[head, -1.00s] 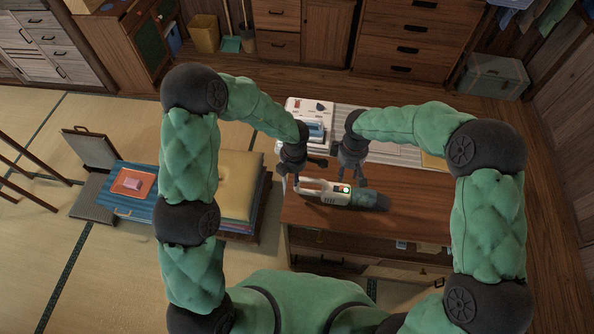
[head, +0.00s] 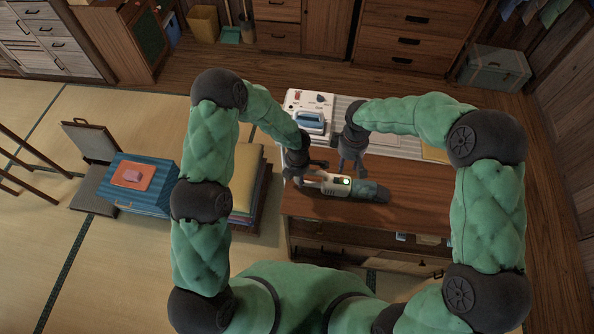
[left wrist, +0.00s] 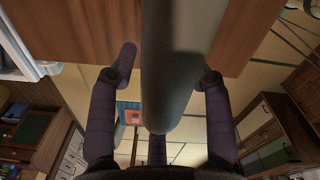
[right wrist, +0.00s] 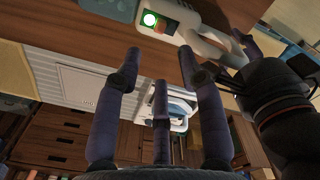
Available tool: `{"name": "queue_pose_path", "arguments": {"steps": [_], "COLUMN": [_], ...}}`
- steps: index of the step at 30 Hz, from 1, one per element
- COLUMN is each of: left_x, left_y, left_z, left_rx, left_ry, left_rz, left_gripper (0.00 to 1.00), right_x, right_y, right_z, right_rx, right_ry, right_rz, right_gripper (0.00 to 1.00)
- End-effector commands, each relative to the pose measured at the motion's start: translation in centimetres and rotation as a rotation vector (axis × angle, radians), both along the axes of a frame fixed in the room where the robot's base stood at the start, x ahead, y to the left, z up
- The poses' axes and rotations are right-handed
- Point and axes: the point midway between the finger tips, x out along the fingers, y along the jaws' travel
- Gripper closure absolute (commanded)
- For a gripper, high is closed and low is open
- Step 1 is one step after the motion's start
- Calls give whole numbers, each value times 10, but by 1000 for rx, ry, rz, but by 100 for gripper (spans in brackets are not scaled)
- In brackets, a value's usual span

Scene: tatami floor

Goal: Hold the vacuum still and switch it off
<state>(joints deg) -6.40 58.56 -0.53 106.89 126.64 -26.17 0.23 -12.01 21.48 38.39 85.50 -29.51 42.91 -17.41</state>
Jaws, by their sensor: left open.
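The handheld vacuum (head: 337,188) lies on its side on the wooden table, its dark end pointing right. Its panel shows a lit green light and a red-orange button; the panel also shows in the right wrist view (right wrist: 158,24). My left gripper (head: 311,174) is open at the pale handle end. In the left wrist view a grey rounded bar, seemingly the vacuum's handle (left wrist: 175,70), lies between its spread fingers. My right gripper (head: 352,170) is open and empty, pointing down just behind the panel, apart from the vacuum.
The wooden table (head: 420,200) is clear to the right of the vacuum. Stacked cushions (head: 246,185) and a blue striped box (head: 145,200) with a red tray are at the left.

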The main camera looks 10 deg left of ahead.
Motion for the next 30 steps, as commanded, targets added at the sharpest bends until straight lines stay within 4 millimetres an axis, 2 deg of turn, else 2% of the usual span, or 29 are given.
{"name": "queue_pose_path", "arguments": {"steps": [4,13,14,18,19,22,23,24,27,30], "left_x": [0,0,0,0,0,0,0,0,0,0], "left_y": [0,0,0,0,0,0,0,0,0,0], "left_z": [-8,-9,-9,-9,-9,-9,-10,-10,-10,-10], "left_rx": [0,0,0,0,0,0,0,0,0,0], "left_ry": [0,0,0,0,0,0,0,0,0,0], "left_rz": [0,-1,-1,-1,-1,-1,-1,-1,-1,-1], "left_gripper": [50,50,55,95,100,100,100,100,100,100], "right_x": [0,0,0,0,0,0,0,0,0,0], "right_y": [0,0,0,0,0,0,0,0,0,-1], "right_z": [0,0,0,0,0,0,0,0,0,0], "right_rx": [0,0,0,0,0,0,0,0,0,2], "right_ry": [0,0,0,0,0,0,0,0,0,1], "right_rz": [0,0,0,0,0,0,0,0,0,-11], "right_gripper": [61,61,61,61,61,61,64,75,100,100]}}
